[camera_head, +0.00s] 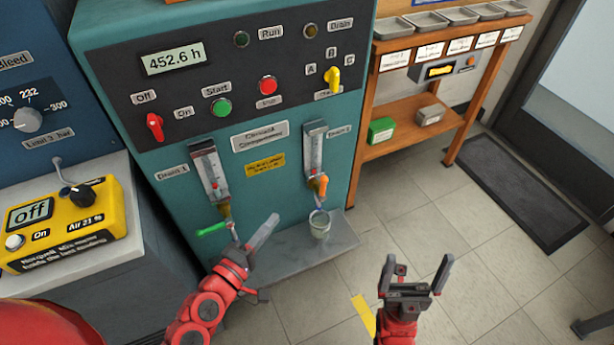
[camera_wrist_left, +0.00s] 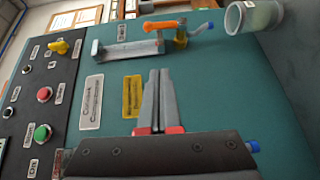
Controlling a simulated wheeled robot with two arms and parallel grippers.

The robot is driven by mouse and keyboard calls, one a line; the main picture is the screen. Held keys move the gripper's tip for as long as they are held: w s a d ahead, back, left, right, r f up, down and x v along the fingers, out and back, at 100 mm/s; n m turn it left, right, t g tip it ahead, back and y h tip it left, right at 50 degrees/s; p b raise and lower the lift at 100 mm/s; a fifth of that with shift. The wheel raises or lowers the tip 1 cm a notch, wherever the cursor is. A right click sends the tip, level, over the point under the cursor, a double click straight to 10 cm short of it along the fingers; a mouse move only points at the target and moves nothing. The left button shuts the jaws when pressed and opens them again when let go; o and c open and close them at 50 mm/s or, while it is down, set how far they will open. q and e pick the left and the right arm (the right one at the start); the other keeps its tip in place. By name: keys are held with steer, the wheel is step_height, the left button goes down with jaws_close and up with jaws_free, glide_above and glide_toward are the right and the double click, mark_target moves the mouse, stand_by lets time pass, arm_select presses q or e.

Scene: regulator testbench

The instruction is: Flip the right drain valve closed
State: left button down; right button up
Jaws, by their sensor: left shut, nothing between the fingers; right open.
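The right drain valve has an orange handle (camera_head: 323,186) below the Drain 2 sight gauge (camera_head: 313,150). The handle lies roughly along the gauge's length, and also shows in the left wrist view (camera_wrist_left: 165,25) near a brass body and a blue tip. My left gripper (camera_head: 272,222) is shut and empty, in front of the panel, left of and below this valve. In the left wrist view its fingertips (camera_wrist_left: 158,72) are apart from the handle. My right gripper (camera_head: 418,262) is open and empty, over the floor at the right.
A small cup (camera_head: 320,224) stands under the right valve on a grey ledge (camera_head: 295,262). The left drain's green handle (camera_head: 213,229) sticks out sideways close to my left gripper. A wooden shelf (camera_head: 405,118) stands at the right. The floor in front is mostly clear.

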mark_target(323, 188)
arm_select(q)
steer(key=shift+s+d, duration=0.1)
steer(key=shift+s, duration=0.05)
steer(key=p+x, duration=0.2)
steer(key=x, duration=0.8)
steer(key=shift+d+r, duration=0.1)
steer(key=shift+w+d+p, duration=0.35)
steer(key=shift+d, duration=0.55)
steer(key=shift+w+d+p, duration=0.35)
steer(key=shift+d, duration=0.55)
